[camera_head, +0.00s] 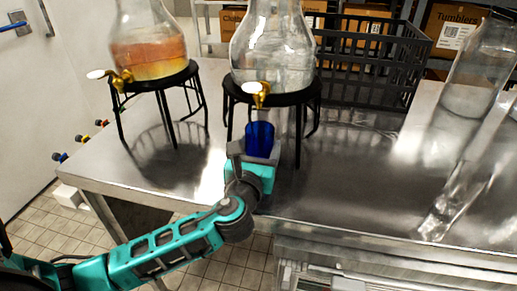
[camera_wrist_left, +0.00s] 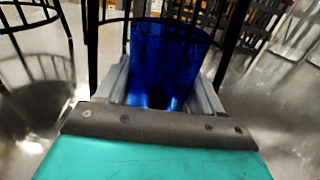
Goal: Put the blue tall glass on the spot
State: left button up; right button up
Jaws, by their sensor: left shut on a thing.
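The blue tall glass (camera_head: 260,139) is upright in the head view, just under the gold tap (camera_head: 259,94) of the clear dispenser (camera_head: 272,55). My left gripper (camera_head: 252,158) is shut on the glass. In the left wrist view the blue glass (camera_wrist_left: 170,62) stands between the two grey fingers of my left gripper (camera_wrist_left: 165,85). The glass is in front of the dispenser's black stand (camera_head: 300,95). I cannot tell whether its base touches the table. No marked spot is clear in either view. My right gripper is not in view.
The steel table (camera_head: 350,190) has bare room right of the stand. A second dispenser (camera_head: 148,50) with orange liquid stands on a black stand at left. A black crate (camera_head: 370,65) is behind. Large clear glass vessels (camera_head: 470,90) stand at right.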

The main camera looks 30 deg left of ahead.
pick_arm(q)
jog(key=o, duration=1.4)
jog(key=shift+c, duration=0.2)
jog(key=shift+s+f, duration=0.1)
jog(key=shift+s+d, duration=0.15)
jog(key=shift+s, duration=0.15)
jog(key=v, duration=1.2)
jog(key=shift+s, duration=0.1)
